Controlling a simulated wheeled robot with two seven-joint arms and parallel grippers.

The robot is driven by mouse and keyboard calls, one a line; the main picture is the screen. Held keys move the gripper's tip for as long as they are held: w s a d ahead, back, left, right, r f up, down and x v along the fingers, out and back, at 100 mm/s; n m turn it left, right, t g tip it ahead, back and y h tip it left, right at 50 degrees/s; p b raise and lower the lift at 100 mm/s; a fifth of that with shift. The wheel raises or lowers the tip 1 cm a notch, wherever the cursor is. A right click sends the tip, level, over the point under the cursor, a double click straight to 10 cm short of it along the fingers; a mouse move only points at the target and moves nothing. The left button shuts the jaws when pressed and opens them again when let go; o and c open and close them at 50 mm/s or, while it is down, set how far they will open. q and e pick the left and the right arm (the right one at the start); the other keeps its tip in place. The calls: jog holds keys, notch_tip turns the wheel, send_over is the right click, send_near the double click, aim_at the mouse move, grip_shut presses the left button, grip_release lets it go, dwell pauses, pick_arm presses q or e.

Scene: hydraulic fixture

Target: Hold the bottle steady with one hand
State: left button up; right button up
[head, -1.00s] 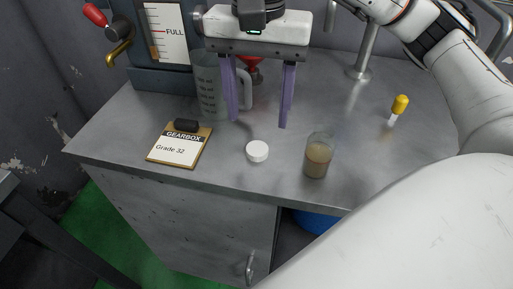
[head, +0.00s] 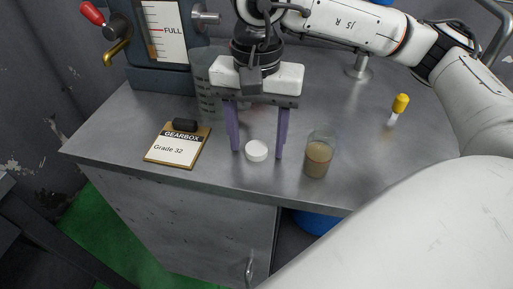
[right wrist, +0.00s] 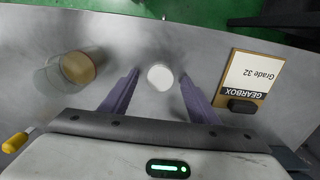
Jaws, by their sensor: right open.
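The bottle (head: 318,157) is a small clear jar of cloudy brown liquid, standing upright and uncapped on the metal bench. It also shows in the right wrist view (right wrist: 77,68), left of the fingers. A white round cap (head: 257,151) lies on the bench left of the bottle; it shows between the fingertips in the right wrist view (right wrist: 160,77). My right gripper (head: 257,153) is open, its purple fingers pointing down on either side of the cap. I cannot tell if they touch it. My left gripper is not in view.
A clipboard marked GEARBOX, Grade 32 (head: 178,148) lies at the left. A clear measuring jug (head: 207,92) stands behind, partly hidden by my gripper. A dispenser with a FULL gauge (head: 166,40) is at back left. A yellow-topped dropper (head: 400,104) stands at right. The bench's front edge is close.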

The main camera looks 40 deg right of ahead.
aim_at(257, 147)
jog(key=shift+c, duration=0.3)
jog(key=c, duration=1)
jog(key=shift+c, duration=0.3)
notch_tip(257, 147, up, 10)
jog(key=p, duration=0.1)
jog(key=shift+p, duration=0.35)
